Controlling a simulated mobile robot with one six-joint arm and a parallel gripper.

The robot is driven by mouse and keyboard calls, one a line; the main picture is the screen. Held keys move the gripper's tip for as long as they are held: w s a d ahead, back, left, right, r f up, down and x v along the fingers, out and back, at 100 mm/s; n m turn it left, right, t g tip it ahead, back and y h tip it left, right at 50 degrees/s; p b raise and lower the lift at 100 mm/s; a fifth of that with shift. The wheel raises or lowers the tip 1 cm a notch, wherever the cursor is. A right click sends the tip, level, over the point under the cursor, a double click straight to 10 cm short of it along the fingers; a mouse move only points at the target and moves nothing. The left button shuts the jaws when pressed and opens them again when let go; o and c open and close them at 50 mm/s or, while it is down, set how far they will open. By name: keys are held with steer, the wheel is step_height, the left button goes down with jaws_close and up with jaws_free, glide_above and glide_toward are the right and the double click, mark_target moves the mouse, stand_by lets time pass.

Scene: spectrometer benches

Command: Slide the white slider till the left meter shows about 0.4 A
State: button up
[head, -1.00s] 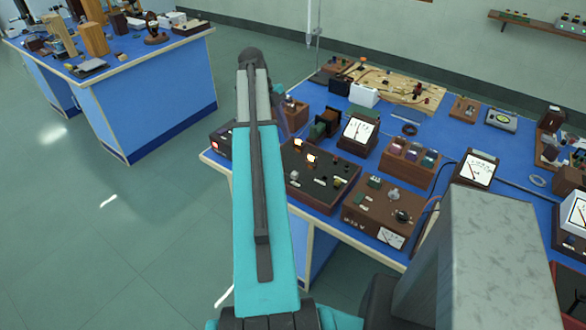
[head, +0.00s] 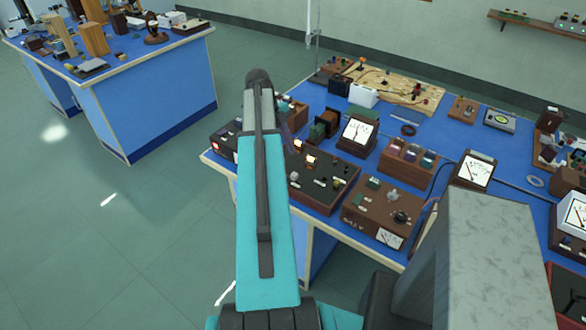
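A meter with a white face (head: 357,131) in a dark case stands on the blue bench, left of a second white-faced meter (head: 476,172). Its reading is too small to make out. I cannot pick out the white slider; it may be too small or hidden behind my arm. My teal and grey arm rises through the middle of the view and covers the bench's left part. My gripper is not visible; the far end of the arm is hidden behind the upper link.
A dark panel box with lit lamps (head: 322,178) and a brown power box with knobs (head: 382,212) stand at the bench's front. A brown box with coloured windows (head: 408,160) is behind them. Another blue bench (head: 160,95) stands left across open floor.

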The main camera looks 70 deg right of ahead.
mark_target(294, 174)
steer(key=shift+p+x, duration=1.2)
steer(key=shift+x, duration=2.95)
jaws_close()
